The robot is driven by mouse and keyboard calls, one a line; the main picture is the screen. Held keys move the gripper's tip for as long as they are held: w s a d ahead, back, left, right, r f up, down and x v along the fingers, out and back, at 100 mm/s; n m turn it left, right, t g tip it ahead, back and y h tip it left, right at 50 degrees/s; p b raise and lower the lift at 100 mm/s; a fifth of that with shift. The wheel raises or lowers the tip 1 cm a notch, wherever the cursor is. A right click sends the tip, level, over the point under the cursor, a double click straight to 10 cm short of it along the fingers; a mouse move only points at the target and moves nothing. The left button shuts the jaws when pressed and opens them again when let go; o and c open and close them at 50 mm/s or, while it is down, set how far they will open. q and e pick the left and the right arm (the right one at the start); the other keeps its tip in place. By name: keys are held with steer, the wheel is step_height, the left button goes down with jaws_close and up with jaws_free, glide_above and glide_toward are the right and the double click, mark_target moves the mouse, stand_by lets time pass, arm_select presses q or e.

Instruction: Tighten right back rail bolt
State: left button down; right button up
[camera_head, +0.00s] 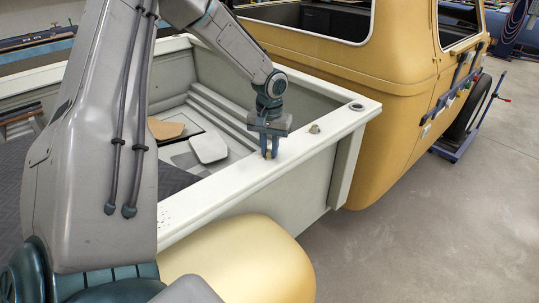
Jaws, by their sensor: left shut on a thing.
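The pale rail (215,190) of the truck bed runs from the lower left toward the yellow cab. My left gripper (269,153) points down at the top of this rail. Its blue fingers are shut on a small brass-coloured bolt (268,155), which is mostly hidden between the fingertips. A second bolt (315,128) stands on the rail just right of the gripper, apart from it. A dark round fitting (357,106) sits farther along, near the rail's corner by the cab. My right gripper is not in view.
The yellow cab (395,85) rises behind the rail's far end. A yellow fender (240,255) bulges below the rail. The concrete floor (430,230) at right is clear.

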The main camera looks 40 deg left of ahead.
arm_select(q)
steer(key=m+b, duration=0.2)
steer(key=shift+f+m, duration=0.15)
steer(key=shift+m, duration=0.25)
steer(key=m, duration=0.2)
steer(key=shift+m+b, duration=0.4)
steer(key=m, duration=0.3)
steer(key=shift+r, duration=0.2)
steer(key=shift+m+b, duration=0.3)
steer(key=shift+m, duration=1.6)
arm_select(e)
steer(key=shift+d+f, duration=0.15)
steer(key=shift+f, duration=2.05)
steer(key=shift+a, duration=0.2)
arm_select(q)
steer(key=c, duration=1.3)
jaws_free()
